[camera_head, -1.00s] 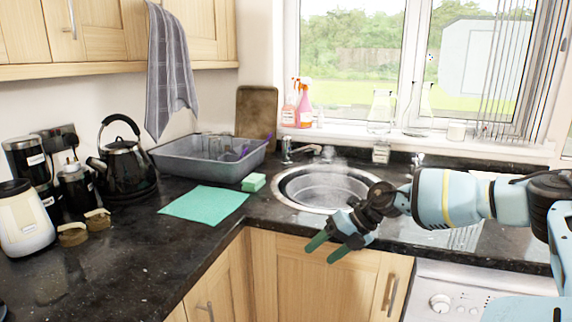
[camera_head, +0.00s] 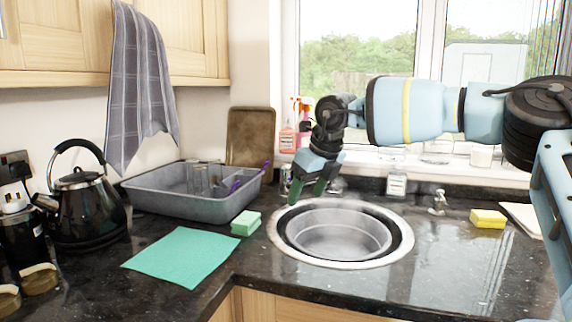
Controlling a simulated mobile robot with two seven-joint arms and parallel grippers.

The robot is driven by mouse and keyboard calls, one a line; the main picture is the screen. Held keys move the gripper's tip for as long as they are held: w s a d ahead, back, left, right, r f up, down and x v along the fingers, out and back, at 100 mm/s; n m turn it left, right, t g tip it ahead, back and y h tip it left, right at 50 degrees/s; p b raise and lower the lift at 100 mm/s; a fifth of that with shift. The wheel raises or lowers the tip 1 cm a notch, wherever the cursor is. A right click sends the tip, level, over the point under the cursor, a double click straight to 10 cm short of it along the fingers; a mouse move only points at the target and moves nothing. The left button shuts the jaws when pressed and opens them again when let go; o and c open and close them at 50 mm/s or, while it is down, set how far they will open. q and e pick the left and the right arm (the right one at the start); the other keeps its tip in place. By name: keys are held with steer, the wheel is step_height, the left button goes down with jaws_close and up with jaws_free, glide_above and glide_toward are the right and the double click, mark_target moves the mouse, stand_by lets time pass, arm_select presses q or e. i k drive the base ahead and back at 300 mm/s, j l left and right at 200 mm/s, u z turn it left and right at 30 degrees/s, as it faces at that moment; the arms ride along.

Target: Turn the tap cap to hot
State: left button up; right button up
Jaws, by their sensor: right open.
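The chrome tap (camera_head: 286,181) stands at the back left of the round sink. My right gripper (camera_head: 308,190) is in front of it and hides most of it, including its cap and spout. The gripper's green-tipped fingers point down, apart and empty, above the back left rim of the sink (camera_head: 402,247). I cannot tell whether a finger touches the tap. My left gripper is not in view.
A small chrome fitting (camera_head: 438,203) and a yellow sponge (camera_head: 488,218) are right of the sink. A grey basin (camera_head: 165,205), green sponge (camera_head: 246,223), teal cloth (camera_head: 182,255) and black kettle (camera_head: 88,212) are left. Bottles (camera_head: 287,138) and glassware (camera_head: 437,150) line the windowsill.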

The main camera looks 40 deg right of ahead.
mark_target(284, 173)
steer(key=i+l, duration=0.7)
steer(key=l, duration=0.25)
steer(key=i+l, duration=0.35)
steer(key=l, duration=0.1)
